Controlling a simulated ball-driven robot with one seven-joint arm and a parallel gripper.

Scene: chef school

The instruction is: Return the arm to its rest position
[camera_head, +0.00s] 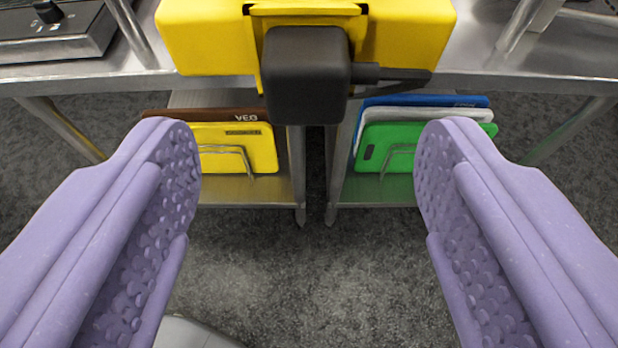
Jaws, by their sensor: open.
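My gripper (309,155) shows in the head camera view with its two purple, dimpled fingers, one at the left and one at the right. The fingers stand wide apart and nothing is between them. The gripper is open and empty, and floor and lower shelves show through the gap. The rest of my arm is hidden, so its pose cannot be told from this view.
Ahead, a yellow device with a black block (305,75) sits at the edge of a steel table (115,85). Below, yellow boards (235,148) and green boards (395,146) stand in racks on low shelves. Grey carpet (290,290) lies clear in front.

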